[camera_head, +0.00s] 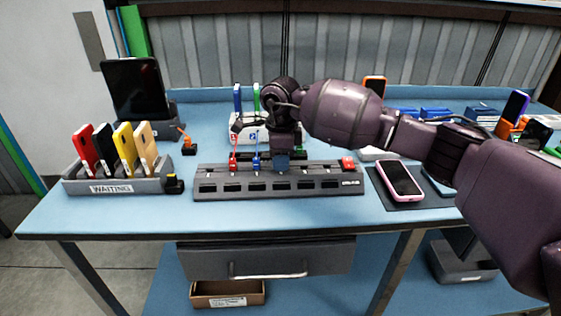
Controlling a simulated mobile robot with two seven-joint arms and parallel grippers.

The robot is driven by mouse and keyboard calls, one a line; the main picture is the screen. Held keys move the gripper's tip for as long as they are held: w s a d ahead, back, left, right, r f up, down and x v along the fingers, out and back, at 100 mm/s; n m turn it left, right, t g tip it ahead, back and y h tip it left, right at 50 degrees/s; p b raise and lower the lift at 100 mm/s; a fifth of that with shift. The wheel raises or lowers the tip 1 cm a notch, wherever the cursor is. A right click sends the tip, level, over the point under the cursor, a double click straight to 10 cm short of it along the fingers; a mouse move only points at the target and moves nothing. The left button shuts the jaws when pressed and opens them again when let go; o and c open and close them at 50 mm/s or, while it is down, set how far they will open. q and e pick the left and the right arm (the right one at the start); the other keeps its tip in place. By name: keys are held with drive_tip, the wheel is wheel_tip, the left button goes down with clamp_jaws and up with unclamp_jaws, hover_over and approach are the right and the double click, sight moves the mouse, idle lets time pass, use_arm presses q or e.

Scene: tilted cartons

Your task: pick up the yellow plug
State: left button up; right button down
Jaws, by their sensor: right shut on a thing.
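My right gripper (282,158) points down over the middle of the dark power strip (290,185). It is shut on a small dark blue item at the strip, mostly hidden by the fingers; I cannot tell whether the item is seated in the strip. A red plug (233,162) and a blue plug (256,162) stand in the strip left of the gripper. My left gripper is not in view.
The WAITING rack (115,187) holds several upright phones at the left. A black tablet (134,88) stands behind it. A pink phone (400,178) lies on a dark mat at the right. My right arm crosses the table's right side. Clear table lies along the front edge.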

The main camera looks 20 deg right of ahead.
use_arm(q)
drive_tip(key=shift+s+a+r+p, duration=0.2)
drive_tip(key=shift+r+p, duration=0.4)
drive_tip(key=shift+p, duration=0.25)
use_arm(e)
wheel_tip(320, 180, up, 20)
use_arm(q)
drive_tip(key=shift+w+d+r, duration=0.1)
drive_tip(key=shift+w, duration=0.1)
use_arm(e)
drive_tip(key=shift+r, duration=0.1)
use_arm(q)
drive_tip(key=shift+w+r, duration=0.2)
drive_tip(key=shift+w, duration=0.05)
use_arm(e)
drive_tip(key=shift+r, duration=0.2)
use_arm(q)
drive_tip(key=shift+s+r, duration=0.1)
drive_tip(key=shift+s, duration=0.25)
use_arm(e)
drive_tip(key=shift+r, duration=0.45)
use_arm(q)
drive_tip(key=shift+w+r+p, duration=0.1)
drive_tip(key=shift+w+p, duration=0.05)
drive_tip(key=shift+p, duration=0.15)
use_arm(e)
drive_tip(key=shift+r, duration=0.1)
